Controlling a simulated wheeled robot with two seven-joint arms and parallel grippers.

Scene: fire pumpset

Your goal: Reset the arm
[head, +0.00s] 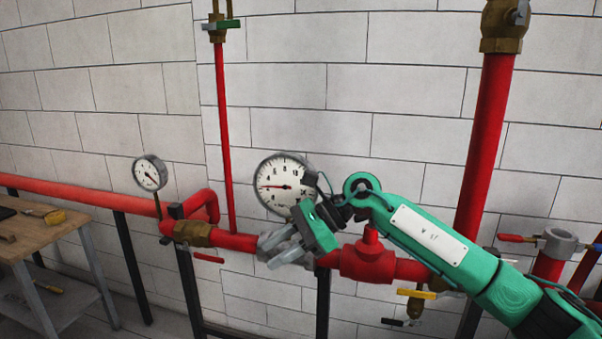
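My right arm, green with a white plate, comes in from the lower right. My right gripper (272,252) is at the red horizontal pipe (238,241), just below the large round gauge (281,186). Its grey fingers overlap a grey fitting on the pipe, and whether they touch it I cannot tell. The gap between the fingers is not clear, and I see nothing held for certain. My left gripper is not in the head view.
A smaller gauge (150,173) stands on the pipe at left, near a red-handled valve (207,257). A thick red vertical pipe (485,145) rises behind my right arm. A wooden workbench (38,238) with tools is at far left. The white block wall is close behind.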

